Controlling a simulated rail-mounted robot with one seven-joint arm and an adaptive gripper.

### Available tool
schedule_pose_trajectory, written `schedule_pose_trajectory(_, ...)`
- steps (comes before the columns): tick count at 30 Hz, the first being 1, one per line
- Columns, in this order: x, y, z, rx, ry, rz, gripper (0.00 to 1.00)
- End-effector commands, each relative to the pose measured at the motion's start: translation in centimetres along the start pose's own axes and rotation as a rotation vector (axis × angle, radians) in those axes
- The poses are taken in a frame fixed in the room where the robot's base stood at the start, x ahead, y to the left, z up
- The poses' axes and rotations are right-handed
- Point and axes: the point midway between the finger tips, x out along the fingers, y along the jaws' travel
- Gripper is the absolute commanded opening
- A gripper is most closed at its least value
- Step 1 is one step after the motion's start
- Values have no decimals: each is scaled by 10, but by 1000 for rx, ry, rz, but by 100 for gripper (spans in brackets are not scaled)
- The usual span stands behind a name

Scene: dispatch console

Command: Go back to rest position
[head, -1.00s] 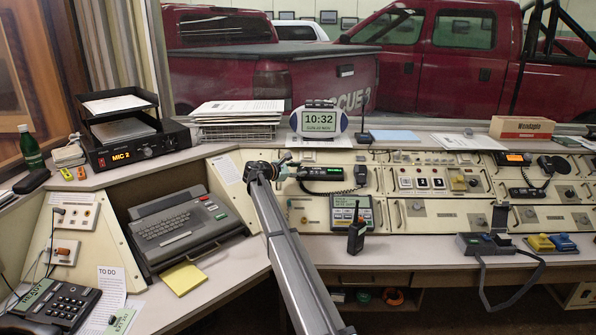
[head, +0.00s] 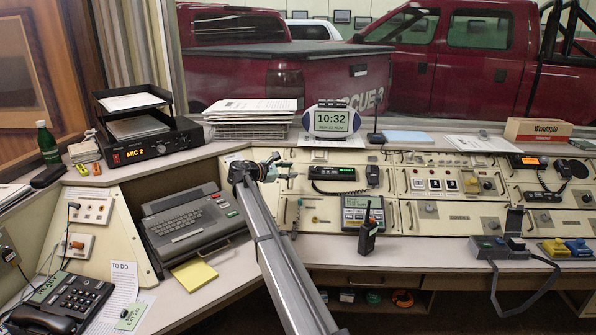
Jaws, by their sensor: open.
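My arm rises from the bottom middle of the head view and bends above the sloped console panel (head: 330,212). My gripper (head: 288,171) is at its end, small in the picture, pointing right. It is open, and I see nothing held in it.
A keyboard terminal (head: 188,222) sits left of my arm, with a yellow notepad (head: 194,274) in front. A handheld radio (head: 368,232) stands on the desk to the right. A football-shaped clock (head: 331,121) and a paper stack (head: 250,112) stand on the shelf behind.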

Motion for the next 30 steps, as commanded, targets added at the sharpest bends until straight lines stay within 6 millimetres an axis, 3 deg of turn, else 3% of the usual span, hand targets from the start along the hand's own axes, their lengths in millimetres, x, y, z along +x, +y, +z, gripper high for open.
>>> schedule_pose_trajectory(6,-12,0,0,0,0,-1,40)
schedule_pose_trajectory(17,-13,2,3,0,0,-1,40)
schedule_pose_trajectory(30,-28,36,58,0,0,-1,40)
